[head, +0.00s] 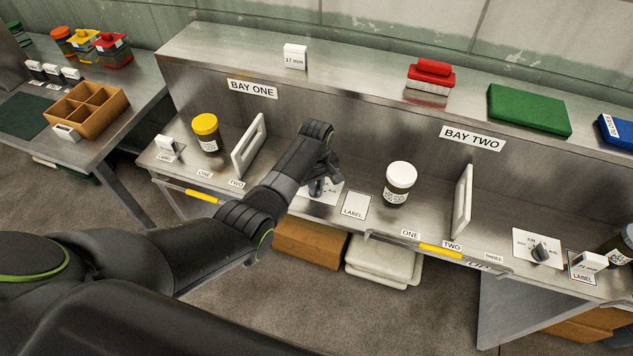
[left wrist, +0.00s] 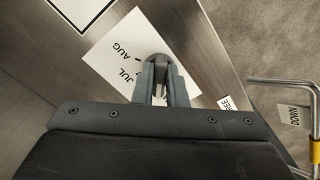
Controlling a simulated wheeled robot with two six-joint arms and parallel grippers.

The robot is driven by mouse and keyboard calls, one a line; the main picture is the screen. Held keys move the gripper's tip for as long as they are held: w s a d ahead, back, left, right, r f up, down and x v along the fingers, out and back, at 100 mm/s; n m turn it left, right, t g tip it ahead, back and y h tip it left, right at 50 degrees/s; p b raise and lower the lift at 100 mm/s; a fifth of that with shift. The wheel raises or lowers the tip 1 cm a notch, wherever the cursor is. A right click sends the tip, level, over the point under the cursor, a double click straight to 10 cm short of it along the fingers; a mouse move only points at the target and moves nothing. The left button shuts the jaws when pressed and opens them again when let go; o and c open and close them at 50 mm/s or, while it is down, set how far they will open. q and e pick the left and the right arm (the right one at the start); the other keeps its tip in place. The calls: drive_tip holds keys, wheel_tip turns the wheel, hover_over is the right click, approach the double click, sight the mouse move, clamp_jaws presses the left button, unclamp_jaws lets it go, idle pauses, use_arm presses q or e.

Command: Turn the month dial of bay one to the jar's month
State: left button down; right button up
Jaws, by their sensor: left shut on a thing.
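The month dial (left wrist: 158,62) of bay one stands on a white card (left wrist: 107,58) printed with JUL and AUG, in the left wrist view. My left gripper (left wrist: 161,88) is shut on the dial's knob, a finger on each side. In the head view my left gripper (head: 318,187) reaches down onto the same card (head: 332,191), and my wrist hides most of the dial. The knob's pointer setting cannot be read. A yellow-lidded jar (head: 208,140) stands under the BAY ONE sign (head: 252,88). A white-lidded jar (head: 397,190) stands right of the dial; its label is too small to read.
A LABEL card (head: 355,205) lies between the dial and the white-lidded jar. Upright white plates (head: 249,146) and (head: 462,201) stand on the bench. Bay two's dial (head: 540,253) is at right. A yellow-gripped handle (left wrist: 316,150) runs along the front edge.

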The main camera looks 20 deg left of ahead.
use_arm(q)
drive_tip(key=m+p, duration=0.1)
drive_tip(key=m, duration=0.1)
drive_tip(key=shift+r+m, duration=0.15)
drive_tip(key=shift+m, duration=0.15)
drive_tip(key=shift+a+m+p, duration=0.1)
drive_tip(key=shift+m+p, duration=0.6)
drive_tip(key=shift+m, duration=0.7)
drive_tip(key=c, duration=1.5)
unclamp_jaws()
drive_tip(key=shift+o, duration=0.2)
drive_tip(key=shift+r, duration=0.45)
wheel_tip(320, 180, up, 16)
drive_tip(key=shift+r+b, duration=0.15)
drive_tip(key=shift+b, duration=0.2)
